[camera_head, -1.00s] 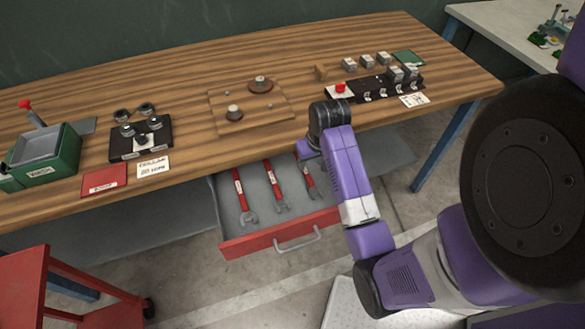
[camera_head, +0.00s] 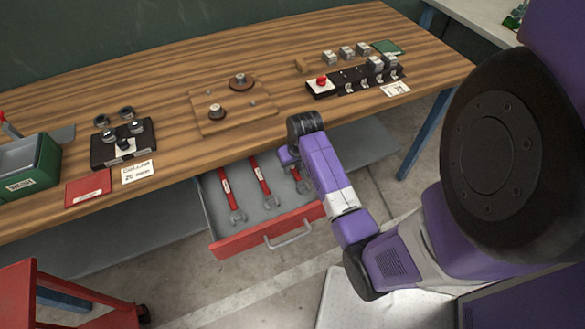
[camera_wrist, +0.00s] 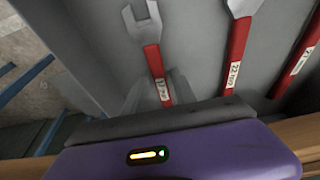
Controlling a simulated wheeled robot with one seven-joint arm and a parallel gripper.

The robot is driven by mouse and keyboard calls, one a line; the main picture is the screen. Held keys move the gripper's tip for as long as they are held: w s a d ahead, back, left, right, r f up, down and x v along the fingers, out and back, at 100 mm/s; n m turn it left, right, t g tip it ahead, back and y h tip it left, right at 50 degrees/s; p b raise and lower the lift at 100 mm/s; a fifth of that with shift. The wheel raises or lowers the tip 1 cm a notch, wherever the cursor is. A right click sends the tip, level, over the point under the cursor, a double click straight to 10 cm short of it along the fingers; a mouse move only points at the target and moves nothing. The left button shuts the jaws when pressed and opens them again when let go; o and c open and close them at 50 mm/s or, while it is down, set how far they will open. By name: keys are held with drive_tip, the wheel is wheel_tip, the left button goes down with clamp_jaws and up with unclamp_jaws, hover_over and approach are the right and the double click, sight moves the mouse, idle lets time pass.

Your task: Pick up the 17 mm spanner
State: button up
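The spanner with a label that seems to read 17 mm (camera_wrist: 155,62) lies in the open drawer, with a red handle and a grey open jaw. In the head view it appears to be the rightmost spanner (camera_head: 303,182), partly hidden by my arm. My gripper (camera_wrist: 160,92) is low over its handle in the wrist view. The grey fingers appear apart, one on each side of the handle; whether they touch it I cannot tell. The head view hides the fingertips.
The red-fronted drawer (camera_head: 240,238) holds two other spanners, a middle one (camera_head: 261,180) and a left one (camera_head: 230,193). The wooden bench (camera_head: 165,95) overhangs the drawer's back. A red cart (camera_head: 18,300) stands at the lower left.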

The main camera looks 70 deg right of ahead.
clamp_jaws()
drive_tip(key=shift+r, duration=0.1)
